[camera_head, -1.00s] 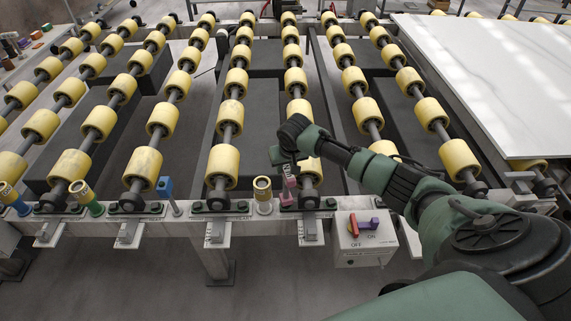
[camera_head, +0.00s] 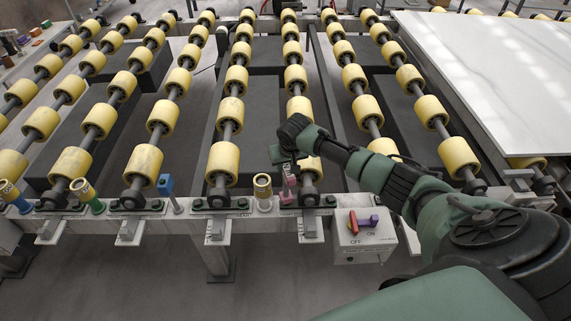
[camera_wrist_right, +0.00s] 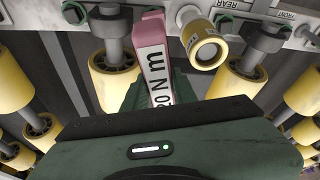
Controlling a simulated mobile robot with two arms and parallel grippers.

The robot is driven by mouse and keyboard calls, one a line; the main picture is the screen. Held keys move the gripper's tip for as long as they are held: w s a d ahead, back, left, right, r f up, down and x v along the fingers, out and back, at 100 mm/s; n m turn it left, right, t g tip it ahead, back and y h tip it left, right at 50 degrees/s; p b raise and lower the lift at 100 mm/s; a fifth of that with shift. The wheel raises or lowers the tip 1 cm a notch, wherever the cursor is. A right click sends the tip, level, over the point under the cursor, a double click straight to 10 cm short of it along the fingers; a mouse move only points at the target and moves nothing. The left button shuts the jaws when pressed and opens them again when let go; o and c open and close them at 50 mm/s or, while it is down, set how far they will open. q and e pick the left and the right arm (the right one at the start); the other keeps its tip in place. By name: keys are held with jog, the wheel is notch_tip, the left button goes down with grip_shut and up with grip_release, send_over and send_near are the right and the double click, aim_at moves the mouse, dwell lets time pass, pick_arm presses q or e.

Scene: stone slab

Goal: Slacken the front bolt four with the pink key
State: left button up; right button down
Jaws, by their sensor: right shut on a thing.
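The pink key (camera_head: 287,184) stands at the front rail, below my right gripper (camera_head: 284,158). In the right wrist view my right gripper (camera_wrist_right: 158,95) is shut around the pink key (camera_wrist_right: 151,55), whose white face carries black "N m" lettering. Its far end reaches the rail at a bolt beside a roller's end bracket. Whether it sits fully on the bolt head is hidden. Green bolts (camera_head: 242,203) line the front rail (camera_head: 262,213); I cannot read which is number four. My left gripper is out of view.
A yellow-topped socket (camera_head: 263,187) stands just left of the pink key. A blue key (camera_head: 166,187) stands further left. Yellow rollers (camera_head: 223,163) and a white slab (camera_head: 500,75) lie behind.

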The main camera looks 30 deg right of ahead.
jog(key=shift+r+p, duration=0.1)
jog(key=shift+p, duration=0.2)
dwell(0.5)
jog(key=shift+f+b, duration=0.35)
jog(key=shift+f, duration=0.5)
dwell(0.5)
jog(key=n+y, duration=0.1)
jog(key=n, duration=0.1)
jog(key=shift+n, duration=0.4)
jog(key=n+y+b, duration=0.1)
jog(key=n+b, duration=0.1)
jog(key=n, duration=0.1)
jog(key=shift+w+a+f, duration=0.1)
jog(key=n+b, duration=0.1)
jog(key=n, duration=0.1)
jog(key=n+y+b, duration=0.1)
jog(key=n+b, duration=0.1)
jog(key=shift+a+n+y, duration=0.1)
jog(key=shift+n+y, duration=0.2)
jog(key=n+b, duration=0.2)
jog(key=n+g+y+b, duration=0.1)
jog(key=n+b, duration=0.1)
jog(key=b, duration=0.1)
jog(key=shift+a+n+g, duration=0.1)
jog(key=shift+n+g, duration=0.2)
jog(key=shift+n, duration=0.1)
jog(key=shift+s+r+p, duration=0.2)
jog(key=shift+r+p, duration=1.7)
jog(key=shift+p, duration=0.05)
